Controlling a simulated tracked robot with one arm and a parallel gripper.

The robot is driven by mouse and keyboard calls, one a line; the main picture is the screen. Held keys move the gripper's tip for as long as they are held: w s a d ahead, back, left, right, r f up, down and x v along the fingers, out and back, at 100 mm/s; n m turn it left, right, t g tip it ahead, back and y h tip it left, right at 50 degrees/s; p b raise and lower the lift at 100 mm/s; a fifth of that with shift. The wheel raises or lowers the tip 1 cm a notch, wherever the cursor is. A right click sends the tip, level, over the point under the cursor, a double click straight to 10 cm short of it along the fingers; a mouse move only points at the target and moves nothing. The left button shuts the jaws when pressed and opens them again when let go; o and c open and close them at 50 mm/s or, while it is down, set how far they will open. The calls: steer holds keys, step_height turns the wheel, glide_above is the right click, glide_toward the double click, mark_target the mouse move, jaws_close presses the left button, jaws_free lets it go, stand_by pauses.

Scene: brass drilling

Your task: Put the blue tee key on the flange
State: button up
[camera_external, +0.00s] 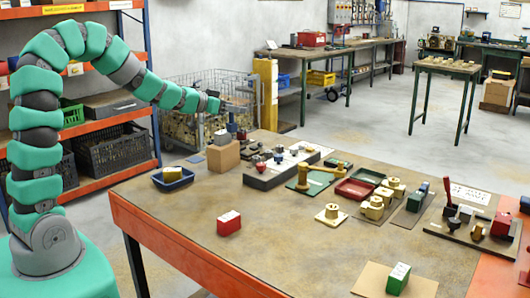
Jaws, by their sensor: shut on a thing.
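My gripper (229,108) is at the end of the raised arm, at the back left of the bench. It is shut on the small blue tee key (231,126), which hangs below it, upright as far as I can tell. The key is just above or beside a grey piece on a brown block (223,154); whether they touch is unclear at this size. A pale brass flanged piece (331,212), probably the flange, stands on a light square plate near the middle of the bench, in front and to the right of the gripper.
A grey fixture block (288,168) with knobs and a green plate (304,184) with a brass part stand between. The front middle is clear.

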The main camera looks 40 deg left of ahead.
steer(key=s+d+m+g+h, duration=0.1)
steer(key=s+d+m+h, duration=0.1)
steer(key=s+d, duration=0.65)
steer(key=s+d+m+g+h+b, duration=0.1)
steer(key=s+d+m+h, duration=0.15)
steer(key=d, duration=1.05)
steer(key=s+d+m+g+h, duration=0.2)
steer(key=s+d, duration=0.4)
steer(key=d, duration=0.5)
step_height(320, 180, down, 7)
steer(key=shift+n, duration=0.25)
steer(key=shift+w+d+f, duration=0.8)
steer(key=shift+w+d, duration=0.6)
steer(key=shift+w, duration=0.9)
steer(key=shift+w+d+f, duration=0.75)
steer(key=shift+w+d, duration=0.65)
steer(key=shift+w, duration=0.85)
steer(key=shift+w+d+f, duration=0.8)
steer(key=shift+w+d, duration=0.6)
steer(key=shift+w, duration=0.9)
steer(key=shift+f, duration=0.1)
steer(key=o, duration=1.2)
